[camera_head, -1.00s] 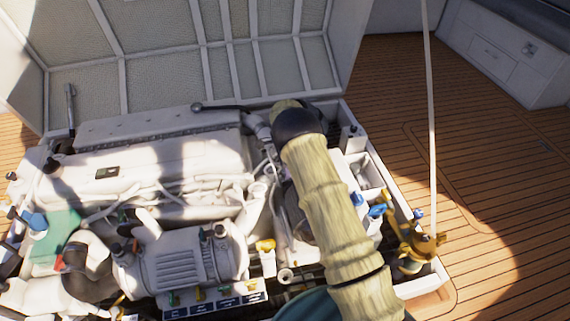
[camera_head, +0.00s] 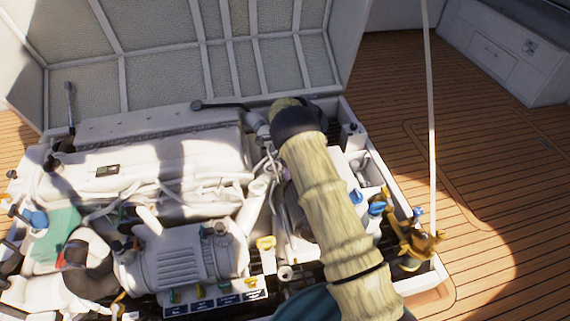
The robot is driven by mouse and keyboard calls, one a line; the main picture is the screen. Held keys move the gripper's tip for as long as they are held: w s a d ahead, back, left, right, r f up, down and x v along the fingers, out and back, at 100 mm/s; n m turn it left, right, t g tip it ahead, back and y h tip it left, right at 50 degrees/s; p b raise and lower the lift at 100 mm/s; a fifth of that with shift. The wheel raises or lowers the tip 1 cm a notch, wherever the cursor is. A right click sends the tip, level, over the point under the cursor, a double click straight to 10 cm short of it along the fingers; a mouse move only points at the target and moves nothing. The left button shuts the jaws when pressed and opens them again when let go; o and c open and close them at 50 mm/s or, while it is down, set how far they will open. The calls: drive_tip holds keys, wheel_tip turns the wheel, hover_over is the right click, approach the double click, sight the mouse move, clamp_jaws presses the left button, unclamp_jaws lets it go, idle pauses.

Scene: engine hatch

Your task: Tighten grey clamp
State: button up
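My beige, sleeved arm (camera_head: 335,225) reaches up from the bottom edge to a black joint over the right part of the engine bay. No gripper fingers show; the end of my arm is hidden or out of sight. I cannot pick out a grey clamp with certainty. The white engine (camera_head: 155,165) fills the left and middle of the bay. My arm covers part of the area right of the engine, and anything behind it is hidden.
The raised hatch lid (camera_head: 170,85) stands behind the bay. A brass fitting (camera_head: 418,243) and blue handles (camera_head: 377,208) sit at the right, near a thin white line (camera_head: 431,130). A yellow cap (camera_head: 265,243) is in front. Wooden deck (camera_head: 490,200) lies clear at right.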

drive_tip(key=shift+r, duration=0.1)
wheel_tip(320, 180, up, 17)
drive_tip(key=p, duration=0.2)
idle(0.3)
drive_tip(key=shift+r, duration=0.1)
drive_tip(key=s+d+r+n+t, duration=0.1)
drive_tip(key=s+d+r+n, duration=0.55)
drive_tip(key=s+d, duration=0.4)
drive_tip(key=s+d+r+n+t, duration=0.1)
drive_tip(key=s+n, duration=0.4)
drive_tip(key=s, duration=0.6)
drive_tip(key=s+d+r+n+t, duration=0.15)
drive_tip(key=s+n, duration=0.25)
drive_tip(key=s, duration=0.7)
wheel_tip(320, 180, up, 22)
drive_tip(key=p, duration=2.2)
drive_tip(key=shift+g, duration=0.45)
